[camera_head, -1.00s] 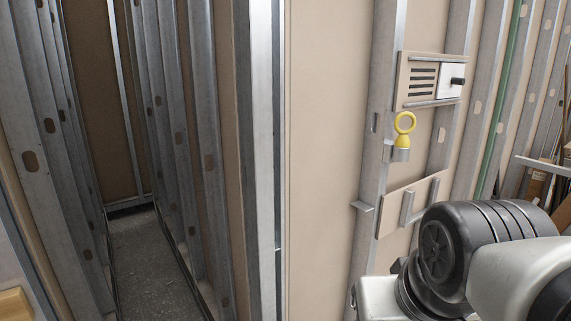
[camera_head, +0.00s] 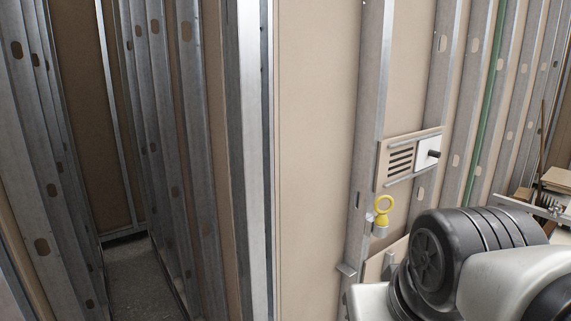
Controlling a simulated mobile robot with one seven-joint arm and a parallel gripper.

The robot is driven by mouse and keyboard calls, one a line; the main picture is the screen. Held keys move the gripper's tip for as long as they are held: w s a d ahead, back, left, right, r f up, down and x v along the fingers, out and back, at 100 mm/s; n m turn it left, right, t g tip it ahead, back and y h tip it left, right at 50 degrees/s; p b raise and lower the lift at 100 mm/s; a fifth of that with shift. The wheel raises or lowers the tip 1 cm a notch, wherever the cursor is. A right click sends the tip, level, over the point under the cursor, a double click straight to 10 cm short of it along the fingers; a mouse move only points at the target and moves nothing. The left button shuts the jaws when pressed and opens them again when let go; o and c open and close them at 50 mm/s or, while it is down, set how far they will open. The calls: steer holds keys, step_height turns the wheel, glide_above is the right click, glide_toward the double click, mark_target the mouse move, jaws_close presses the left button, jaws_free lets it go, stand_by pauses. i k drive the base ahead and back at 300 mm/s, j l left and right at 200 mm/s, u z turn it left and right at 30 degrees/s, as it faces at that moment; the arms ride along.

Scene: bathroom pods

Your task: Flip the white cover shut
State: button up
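A small white cover (camera_head: 423,154) with a dark knob (camera_head: 434,154) sits at the right end of a beige panel (camera_head: 400,163) on the stud wall. To its left the panel has dark horizontal slots. I cannot tell how far the cover stands open. My arm fills the lower right of the view, below the panel. My gripper is not in view.
A yellow ring-topped piece (camera_head: 384,211) sits in a metal holder below the panel. A lower board (camera_head: 378,268) with brackets is partly hidden by my arm. Metal studs (camera_head: 369,120) line the wall. A narrow passage (camera_head: 148,280) opens at left.

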mark_target(428, 153)
steer(key=i+l, duration=0.2)
steer(key=l, duration=0.25)
steer(key=i+l, duration=0.2)
steer(key=l, duration=0.25)
steer(key=i+l, duration=0.25)
steer(key=l, duration=0.15)
steer(key=i+l, duration=0.2)
steer(key=l, duration=0.25)
steer(key=i+l, duration=0.2)
steer(key=l, duration=0.25)
steer(key=i+l, duration=0.2)
steer(key=l, duration=0.25)
steer(key=i+l, duration=0.2)
steer(key=l, duration=0.2)
steer(key=i+l+u, duration=0.1)
steer(key=i+l, duration=0.15)
steer(key=l, duration=0.2)
